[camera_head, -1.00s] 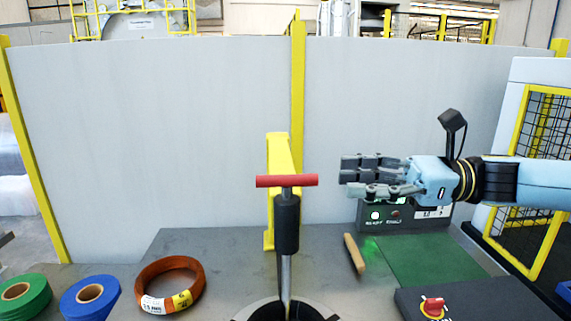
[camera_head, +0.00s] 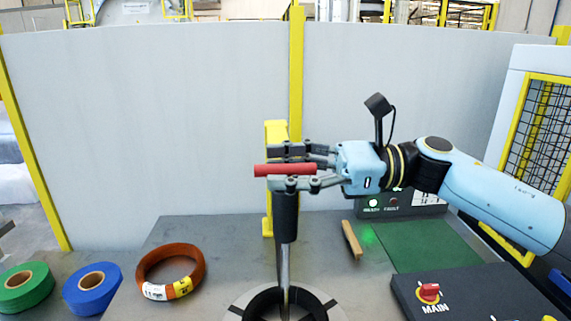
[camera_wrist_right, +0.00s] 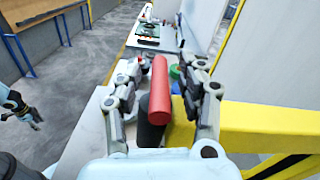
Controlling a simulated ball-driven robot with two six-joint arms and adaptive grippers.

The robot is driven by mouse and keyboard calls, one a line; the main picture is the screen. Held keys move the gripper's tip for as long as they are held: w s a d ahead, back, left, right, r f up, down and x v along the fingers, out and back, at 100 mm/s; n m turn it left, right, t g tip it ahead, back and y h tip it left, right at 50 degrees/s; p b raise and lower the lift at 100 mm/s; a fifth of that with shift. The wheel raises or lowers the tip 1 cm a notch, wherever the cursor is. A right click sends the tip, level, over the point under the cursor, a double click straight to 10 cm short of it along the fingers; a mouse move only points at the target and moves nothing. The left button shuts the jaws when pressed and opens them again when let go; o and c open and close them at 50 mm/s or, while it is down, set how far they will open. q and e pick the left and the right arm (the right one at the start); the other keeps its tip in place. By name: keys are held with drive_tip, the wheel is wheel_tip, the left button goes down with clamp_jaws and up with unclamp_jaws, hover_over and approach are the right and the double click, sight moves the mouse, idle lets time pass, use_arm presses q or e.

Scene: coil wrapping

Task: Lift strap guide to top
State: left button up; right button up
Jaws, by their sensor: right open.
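The strap guide shows in the head view as a red crossbar handle (camera_head: 284,170) on a black grip (camera_head: 286,218) and a thin metal rod, standing upright at the table's middle. My right gripper (camera_head: 272,168) is open, with its fingers on either side of the red handle. In the right wrist view the red handle (camera_wrist_right: 160,100) lies lengthwise between the open fingers (camera_wrist_right: 166,75), with gaps on both sides. What looks like my left gripper (camera_wrist_right: 35,118) shows small at the left edge of that view, away from the handle; its opening is unclear.
A black ring base (camera_head: 258,300) surrounds the rod's foot. An orange coil (camera_head: 195,282), a blue roll (camera_head: 80,300) and a green roll (camera_head: 40,290) lie to the left. A yellow post (camera_head: 267,212) stands just behind the handle. A control box (camera_head: 425,305) is at right.

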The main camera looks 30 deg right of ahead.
clamp_jaws()
idle(0.5)
